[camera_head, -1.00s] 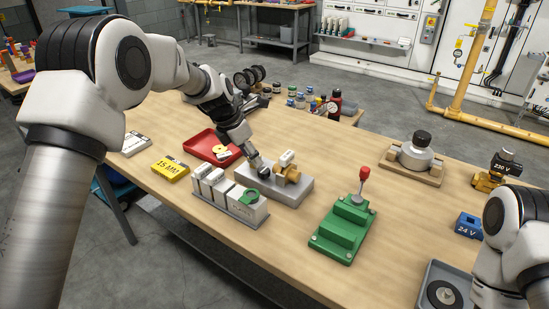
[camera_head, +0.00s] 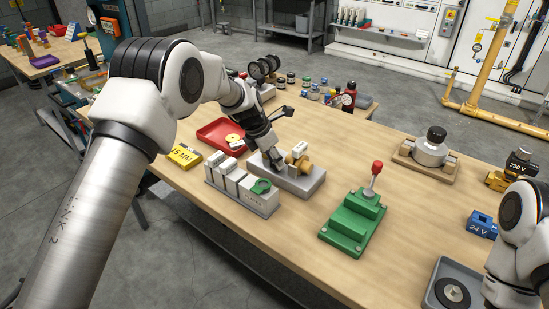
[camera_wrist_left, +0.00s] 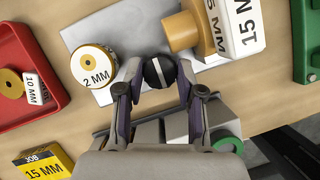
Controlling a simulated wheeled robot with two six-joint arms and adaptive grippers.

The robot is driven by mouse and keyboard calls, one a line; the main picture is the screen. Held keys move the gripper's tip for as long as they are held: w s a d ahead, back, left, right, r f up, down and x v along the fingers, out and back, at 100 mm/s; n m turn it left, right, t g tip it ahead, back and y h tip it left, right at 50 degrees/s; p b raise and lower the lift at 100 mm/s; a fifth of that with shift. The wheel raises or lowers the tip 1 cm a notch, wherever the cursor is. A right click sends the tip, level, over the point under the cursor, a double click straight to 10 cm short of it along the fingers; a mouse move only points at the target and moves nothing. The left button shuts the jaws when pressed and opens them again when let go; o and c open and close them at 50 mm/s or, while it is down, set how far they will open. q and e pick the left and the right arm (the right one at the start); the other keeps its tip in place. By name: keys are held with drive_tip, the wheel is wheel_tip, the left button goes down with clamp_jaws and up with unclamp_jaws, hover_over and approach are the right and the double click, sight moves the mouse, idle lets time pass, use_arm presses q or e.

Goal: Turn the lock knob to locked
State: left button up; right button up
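That block (camera_head: 312,184) lies on the table in the head view, where my gripper hides the knob. My left gripper (camera_head: 279,168) points down at the block's left part. In the left wrist view my left gripper (camera_wrist_left: 158,72) has one fingertip on each side of the knob, standing apart around it. Whether the pads touch it is hard to tell. My right gripper is out of view.
A brass 2 MM cylinder (camera_wrist_left: 94,66) and a brass fitting (camera_wrist_left: 181,32) with a white tag stand close to the knob. Gauge block rack (camera_head: 240,188), red tray (camera_head: 213,133) and green lever base (camera_head: 352,222) surround the fixture. Table front centre is clear.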

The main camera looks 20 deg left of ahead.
use_arm(q)
drive_tip(key=shift+f, duration=0.1)
drive_tip(key=m+g+p, duration=0.1)
drive_tip(key=m+p, duration=0.1)
drive_tip(key=m, duration=0.1)
drive_tip(key=shift+h+p, duration=0.3)
drive_tip(key=shift+p, duration=0.05)
drive_tip(key=m+g+p, duration=0.1)
drive_tip(key=m, duration=0.1)
drive_tip(key=shift+m+h, duration=0.3)
drive_tip(key=shift+h, duration=0.1)
drive_tip(key=m+g, duration=0.1)
drive_tip(key=m, duration=0.1)
drive_tip(key=shift+f+m+p, duration=0.15)
drive_tip(key=shift+m+p, duration=0.15)
drive_tip(key=shift+p, duration=0.05)
drive_tip(key=shift+w+f+m+g+b, duration=0.1)
drive_tip(key=shift+m+g+b, duration=0.45)
drive_tip(key=shift+m, duration=1.35)
drive_tip(key=shift+g, duration=0.25)
drive_tip(key=o, duration=0.9)
drive_tip(key=shift+w, duration=0.15)
